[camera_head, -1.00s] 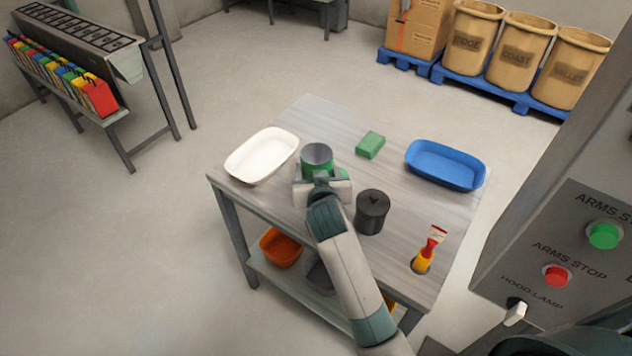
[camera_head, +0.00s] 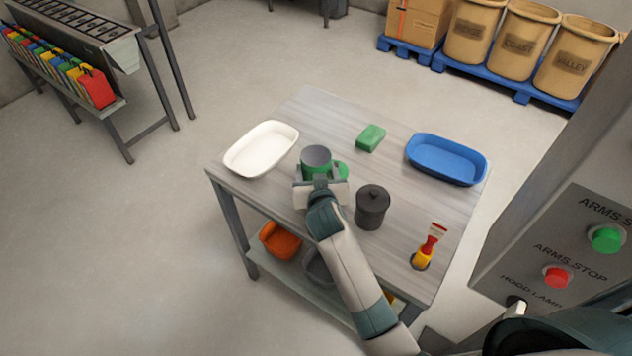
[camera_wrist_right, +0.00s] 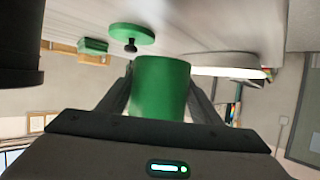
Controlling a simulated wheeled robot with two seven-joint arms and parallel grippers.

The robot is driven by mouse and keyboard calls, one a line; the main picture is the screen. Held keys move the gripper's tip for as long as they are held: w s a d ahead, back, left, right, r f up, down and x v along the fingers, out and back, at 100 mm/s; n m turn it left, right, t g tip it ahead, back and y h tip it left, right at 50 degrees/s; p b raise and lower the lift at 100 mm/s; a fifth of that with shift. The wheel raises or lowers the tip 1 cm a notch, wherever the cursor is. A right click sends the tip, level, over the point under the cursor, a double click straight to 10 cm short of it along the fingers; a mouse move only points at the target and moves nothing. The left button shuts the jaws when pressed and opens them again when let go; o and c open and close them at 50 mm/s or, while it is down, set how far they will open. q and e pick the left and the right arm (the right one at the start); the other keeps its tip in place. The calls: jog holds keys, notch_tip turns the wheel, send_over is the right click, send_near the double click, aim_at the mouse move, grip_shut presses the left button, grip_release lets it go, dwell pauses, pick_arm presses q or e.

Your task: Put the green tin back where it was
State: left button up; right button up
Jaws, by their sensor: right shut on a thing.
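The green tin (camera_head: 316,168) stands upright on the table's left half, open at the top with a grey inside. My right gripper (camera_head: 318,178) is shut on it from the near side. In the right wrist view the tin (camera_wrist_right: 160,88) sits between the two fingers of the gripper (camera_wrist_right: 160,95). A green lid (camera_head: 342,169) with a dark knob lies on the table just right of the tin, and it also shows in the wrist view (camera_wrist_right: 131,34). I cannot tell whether the tin's base touches the table. My left gripper is not in view.
On the table (camera_head: 310,108) are a white tray (camera_head: 261,150) at left, a green block (camera_head: 370,138), a blue tray (camera_head: 446,160), a dark lidded pot (camera_head: 372,207) close right of my gripper, and a brush (camera_head: 428,247). A control panel (camera_head: 580,240) stands at right.

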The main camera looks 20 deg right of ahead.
jog(key=shift+w+f, duration=0.1)
jog(key=shift+f, duration=0.5)
jog(key=shift+f+p, duration=0.4)
jog(key=shift+f, duration=1.65)
jog(key=shift+f, duration=0.15)
jog(key=o, duration=1.3)
